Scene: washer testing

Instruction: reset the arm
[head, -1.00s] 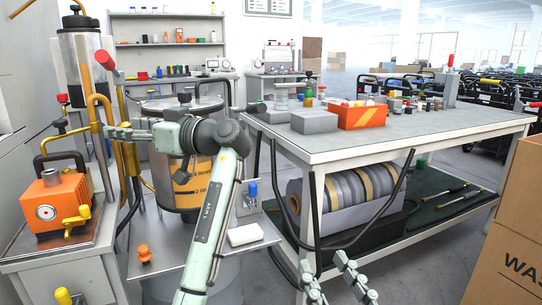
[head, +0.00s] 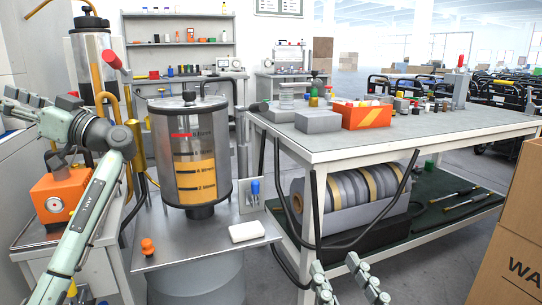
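My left arm comes in from the lower left, and its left gripper (head: 18,107) is at the far left edge, above the orange machine (head: 58,193). Its fingers look spread and empty, partly cut off by the picture edge. My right gripper (head: 346,286) shows at the bottom centre, low in front of the workbench. Its two fingers are apart with nothing between them. The clear cylinder tank (head: 192,130) with yellow liquid and level marks stands upright on a metal stand, apart from both grippers.
The stand (head: 185,250) holds an orange knob (head: 147,247) and a white block (head: 246,231). The workbench (head: 400,134) on the right carries grey boxes and an orange bin (head: 366,114). A cardboard box (head: 515,235) stands at the right edge. Floor shows between bench and box.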

